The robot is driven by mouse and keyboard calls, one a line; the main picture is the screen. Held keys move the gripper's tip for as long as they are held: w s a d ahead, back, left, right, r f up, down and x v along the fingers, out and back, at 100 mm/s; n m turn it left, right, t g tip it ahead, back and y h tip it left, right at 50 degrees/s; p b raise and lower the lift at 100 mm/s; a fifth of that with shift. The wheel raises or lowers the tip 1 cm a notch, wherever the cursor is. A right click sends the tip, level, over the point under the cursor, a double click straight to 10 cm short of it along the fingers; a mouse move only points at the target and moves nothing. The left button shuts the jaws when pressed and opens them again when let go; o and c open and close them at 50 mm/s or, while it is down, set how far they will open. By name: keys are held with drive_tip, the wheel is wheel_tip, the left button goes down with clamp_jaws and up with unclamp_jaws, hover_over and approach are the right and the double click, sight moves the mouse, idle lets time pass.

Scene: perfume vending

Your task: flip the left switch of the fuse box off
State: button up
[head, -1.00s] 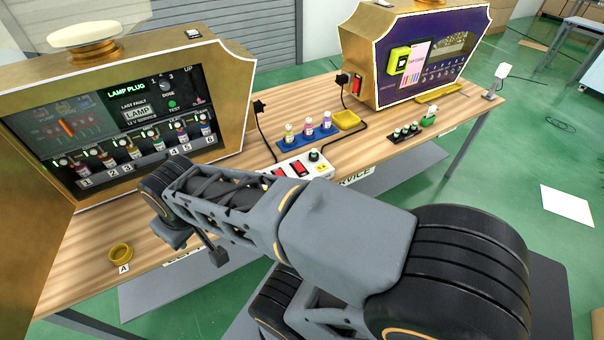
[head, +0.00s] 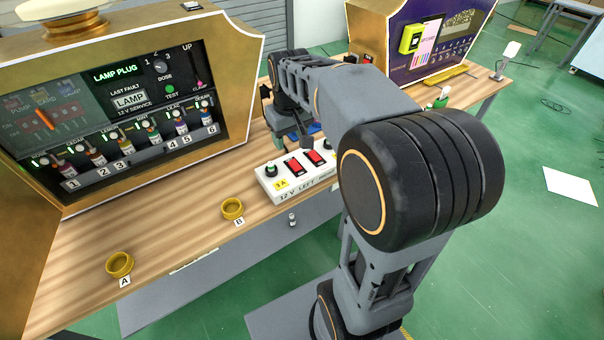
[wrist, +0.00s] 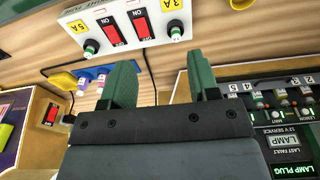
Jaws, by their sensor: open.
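The fuse box (head: 298,178) is a white box near the table's front edge, with two red rocker switches and a black knob at each end. Its left switch (head: 292,168) is nearer the yellow 3A label. In the wrist view the box appears upside down, and this left switch (wrist: 141,25) is the right one of the two. The other switch (head: 315,157) is beside it. Which way the rockers are tilted is too small to tell. My gripper (head: 301,142) is just behind and above the box. Its green fingers (wrist: 162,80) are apart and empty, not touching the switches.
The gold vending machine (head: 245,80) with the lamp plug panel stands at left. Brass cups A (head: 119,264) and B (head: 232,208) sit on the table. A purple machine (head: 430,40) stands at right.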

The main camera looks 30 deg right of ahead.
drive_tip(key=g+b, duration=0.1)
drive_tip(key=b, duration=0.2)
approach(298, 169)
drive_tip(key=f, duration=0.2)
drive_tip(key=f+b, duration=0.1)
drive_tip(key=f, duration=0.2)
drive_tip(key=f+b, duration=0.1)
drive_tip(key=f, duration=0.2)
drive_tip(key=shift+w+d, duration=0.15)
drive_tip(key=shift+w, duration=0.1)
drive_tip(key=shift+c, duration=0.4)
